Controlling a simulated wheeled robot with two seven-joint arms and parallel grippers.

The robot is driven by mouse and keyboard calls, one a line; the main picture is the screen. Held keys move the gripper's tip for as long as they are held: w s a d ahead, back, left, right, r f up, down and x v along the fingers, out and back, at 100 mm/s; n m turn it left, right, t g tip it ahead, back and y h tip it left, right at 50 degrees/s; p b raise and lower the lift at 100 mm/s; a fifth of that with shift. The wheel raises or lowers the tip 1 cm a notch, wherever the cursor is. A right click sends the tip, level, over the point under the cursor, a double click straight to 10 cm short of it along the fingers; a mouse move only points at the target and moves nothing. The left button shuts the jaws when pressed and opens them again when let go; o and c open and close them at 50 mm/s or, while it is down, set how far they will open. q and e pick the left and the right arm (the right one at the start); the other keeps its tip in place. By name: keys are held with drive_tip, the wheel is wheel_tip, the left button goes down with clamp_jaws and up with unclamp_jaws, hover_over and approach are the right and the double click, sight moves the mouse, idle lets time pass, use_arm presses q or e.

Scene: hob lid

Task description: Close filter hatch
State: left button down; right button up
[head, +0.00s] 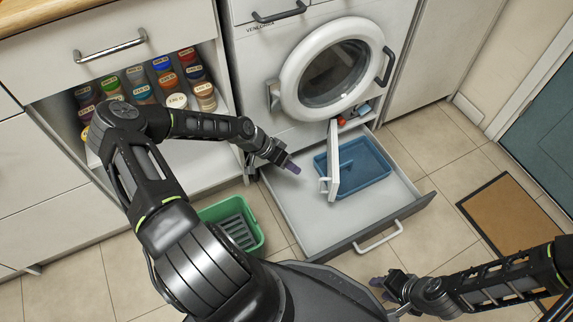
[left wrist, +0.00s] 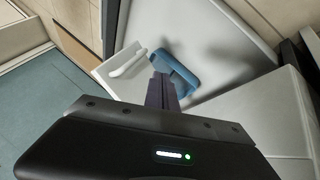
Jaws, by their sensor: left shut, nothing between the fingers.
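The filter hatch (head: 334,165) is a white panel below the washing machine's round door. It stands open, sticking out from the machine's front over the pulled-out drawer. A small white handle (head: 324,185) shows near its outer end. My left gripper (head: 293,168) is shut and empty, to the left of the hatch and apart from it in the head view. In the left wrist view the shut fingers (left wrist: 162,88) point toward a pale panel with a white handle (left wrist: 128,61); contact cannot be judged there. My right gripper (head: 381,289) is open, low in front of the drawer.
The open grey drawer (head: 285,205) holds a blue tray (head: 370,176) under the hatch. Coloured parts (head: 348,117) show in the recess behind it. A green basket (head: 249,237) stands left of the drawer. A shelf of jars (head: 142,93) is at the left.

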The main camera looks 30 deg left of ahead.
use_arm(q)
drive_tip(key=w+d+f+b, duration=0.1)
drive_tip(key=d+f, duration=0.2)
drive_tip(key=d, duration=0.3)
drive_tip(key=shift+f+b, duration=0.2)
drive_tip(key=shift+b, duration=0.2)
drive_tip(key=shift+w+d, duration=0.1)
drive_tip(key=shift+d, duration=0.1)
